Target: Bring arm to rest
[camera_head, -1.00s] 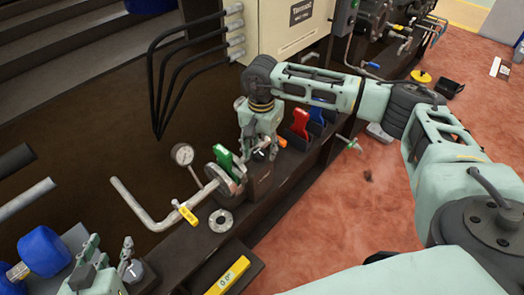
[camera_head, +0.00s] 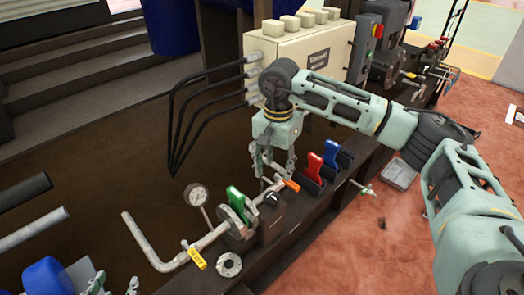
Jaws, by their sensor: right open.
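My right gripper (camera_head: 274,168) is open and points down, empty, just above a small dark block on the bench. Its arm comes in from the right and bends down at a dark wrist joint. A small orange-handled part (camera_head: 292,185) is close beside its fingertips; I cannot tell whether they touch. A green handle-like part (camera_head: 238,198) stands left of the gripper, by the pipe flange.
A bent pipe (camera_head: 150,255) with a gauge (camera_head: 196,194) lies left of the right gripper. Red (camera_head: 314,165) and blue (camera_head: 330,153) parts stand upright to its right. A beige control box (camera_head: 300,60) with black hoses is behind. The red floor at right is mostly open.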

